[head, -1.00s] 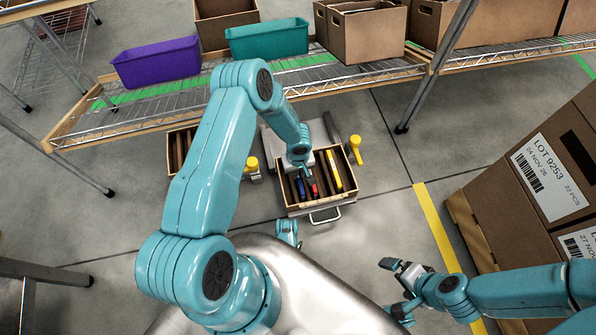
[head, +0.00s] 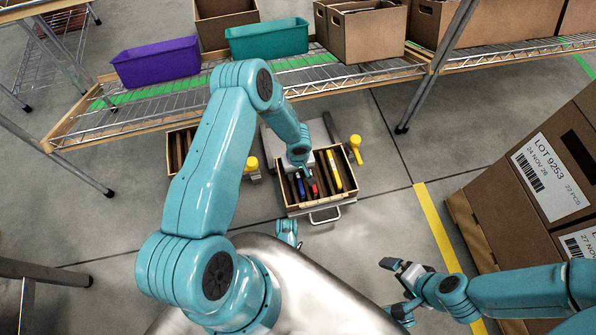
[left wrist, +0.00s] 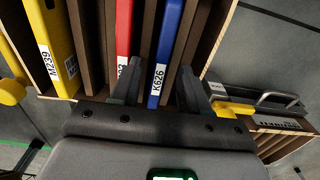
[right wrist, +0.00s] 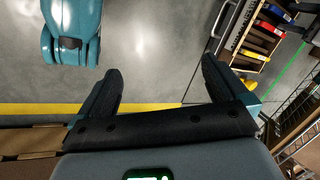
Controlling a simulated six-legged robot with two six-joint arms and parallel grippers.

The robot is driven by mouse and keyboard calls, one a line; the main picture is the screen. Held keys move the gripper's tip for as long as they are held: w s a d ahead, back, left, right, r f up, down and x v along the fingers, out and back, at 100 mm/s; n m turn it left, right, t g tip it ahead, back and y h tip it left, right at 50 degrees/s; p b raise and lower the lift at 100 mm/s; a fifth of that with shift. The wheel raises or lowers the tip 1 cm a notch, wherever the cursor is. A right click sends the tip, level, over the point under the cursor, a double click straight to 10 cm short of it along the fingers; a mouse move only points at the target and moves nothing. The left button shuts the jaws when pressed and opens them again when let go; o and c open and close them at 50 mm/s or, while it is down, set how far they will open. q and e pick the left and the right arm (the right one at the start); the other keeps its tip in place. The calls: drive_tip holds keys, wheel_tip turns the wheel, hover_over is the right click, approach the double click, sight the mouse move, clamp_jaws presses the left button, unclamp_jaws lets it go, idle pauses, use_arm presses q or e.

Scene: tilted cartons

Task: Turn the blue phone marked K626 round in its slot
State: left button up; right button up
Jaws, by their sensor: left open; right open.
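The blue phone marked K626 (left wrist: 164,60) stands in a slot of a wooden slotted crate, its white label facing my left wrist camera. It also shows as a small blue strip in the head view (head: 300,188). My left gripper (left wrist: 160,80) is open over the crate, one finger on each side of the blue phone's label end; I cannot tell whether they touch it. The crate (head: 318,206) sits on a wheeled cart on the floor. My right gripper (right wrist: 158,85) is open and empty, above bare floor; it also shows in the head view (head: 392,273).
A red phone (left wrist: 123,30) and a yellow one marked M239 (left wrist: 52,45) stand in neighbouring slots, with brown dividers between. A second wooden crate (head: 172,150) is left of the cart. A wire shelf (head: 160,118) with bins stands behind; stacked cartons (head: 545,180) are at right.

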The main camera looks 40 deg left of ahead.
use_arm(q)
wheel_tip(320, 180, up, 16)
drive_tip(key=p, duration=0.6)
drive_tip(key=shift+r, duration=0.15)
drive_tip(key=shift+r, duration=0.1)
wheel_tip(320, 180, up, 7)
drive_tip(key=p, duration=0.3)
